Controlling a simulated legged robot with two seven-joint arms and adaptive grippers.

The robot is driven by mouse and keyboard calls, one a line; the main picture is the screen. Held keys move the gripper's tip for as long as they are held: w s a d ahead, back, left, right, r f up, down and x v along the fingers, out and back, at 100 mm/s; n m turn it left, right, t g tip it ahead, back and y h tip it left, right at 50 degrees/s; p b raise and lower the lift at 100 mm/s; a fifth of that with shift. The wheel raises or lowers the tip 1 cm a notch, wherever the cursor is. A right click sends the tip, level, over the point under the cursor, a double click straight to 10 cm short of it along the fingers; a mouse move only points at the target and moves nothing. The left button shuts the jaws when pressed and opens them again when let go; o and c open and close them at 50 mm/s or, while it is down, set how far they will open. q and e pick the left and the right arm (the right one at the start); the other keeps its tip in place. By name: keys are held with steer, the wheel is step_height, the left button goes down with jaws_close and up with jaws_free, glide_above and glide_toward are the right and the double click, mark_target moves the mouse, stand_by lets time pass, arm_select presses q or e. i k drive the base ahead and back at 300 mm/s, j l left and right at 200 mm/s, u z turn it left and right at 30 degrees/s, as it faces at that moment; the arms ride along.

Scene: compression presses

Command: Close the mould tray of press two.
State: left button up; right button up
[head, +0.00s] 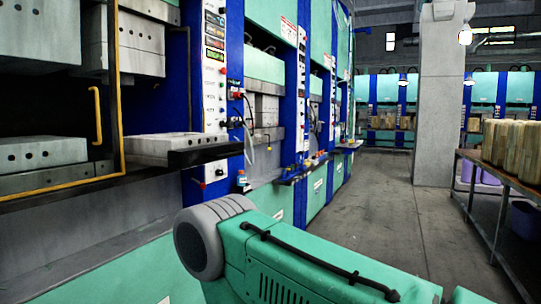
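A pale grey mould tray (160,146) juts out of a press at left centre, below a raised upper block (138,45). A dark bar (205,154) runs along its outer end. The tray sits out beyond the blue press column, so it looks pulled out. A nearer press at the far left holds another grey mould block (40,153) with a row of dark holes, behind a yellow frame with a yellow handle (97,115). No press number is readable, so I cannot tell which is press two. Neither of my grippers is in view.
Control panels (214,85) with buttons stand on blue columns. More presses (320,120) line the left side. A concrete pillar (443,95) stands at the back. A table (500,185) with stacked tan pieces is at right. The grey floor (375,205) between is clear.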

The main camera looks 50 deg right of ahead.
mark_target(177, 150)
steer(key=z, duration=1.2)
